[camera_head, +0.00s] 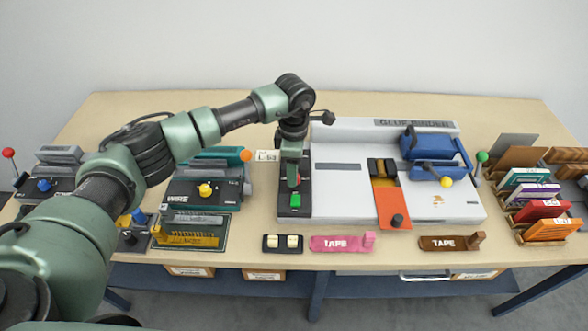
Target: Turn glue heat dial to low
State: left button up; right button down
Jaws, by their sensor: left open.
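The glue binder (345,197) is a pale grey machine right of centre on the table, with its name on a dark label along the back. A narrow dark control panel (294,211) runs down its left side, with a green button (296,200) near the front and a bit of red behind it. My left gripper (293,181) points down over this panel and is open. It covers the rear of the panel. I cannot make out the heat dial or its setting; it may be hidden behind my gripper. My right gripper is not in view.
A blue clamp (432,147) with a yellow knob and an orange plate (393,208) with a black knob sit on the binder. The wire machine (205,190) stands left. Tape pieces (335,243) lie in front. Coloured booklets (540,205) fill a rack at right.

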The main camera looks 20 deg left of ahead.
pick_arm(q)
jog(key=shift+d+f, duration=0.1)
jog(key=shift+f, duration=0.85)
grip_shut()
